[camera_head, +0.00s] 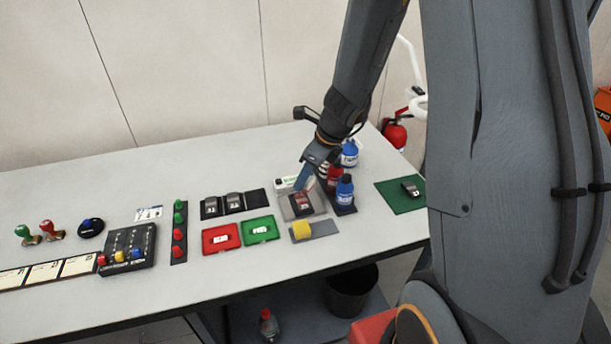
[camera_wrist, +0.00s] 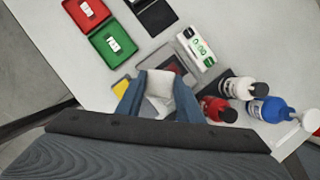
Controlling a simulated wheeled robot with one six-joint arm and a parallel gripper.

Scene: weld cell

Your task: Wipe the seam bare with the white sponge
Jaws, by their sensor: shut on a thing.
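My gripper (camera_wrist: 158,88) is shut on the white sponge (camera_wrist: 159,84), which sits between its two blue-grey fingers in the wrist view. In the head view my gripper (camera_head: 306,182) points down over the grey plate (camera_head: 287,212), and the sponge cannot be made out there. On the plate lies a dark workpiece with a dark red patch (camera_head: 302,203). In the wrist view the red patch (camera_wrist: 175,67) shows just beyond the sponge, partly hidden by it. The seam itself is too small to tell, and I cannot tell whether the sponge touches it.
Bottles stand close right of my gripper, one red (camera_wrist: 216,109) and one blue (camera_head: 344,190). A white case (camera_wrist: 196,46) lies behind the plate. A yellow block (camera_head: 301,230) lies in front. Red (camera_head: 221,239) and green (camera_head: 260,230) trays lie left.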

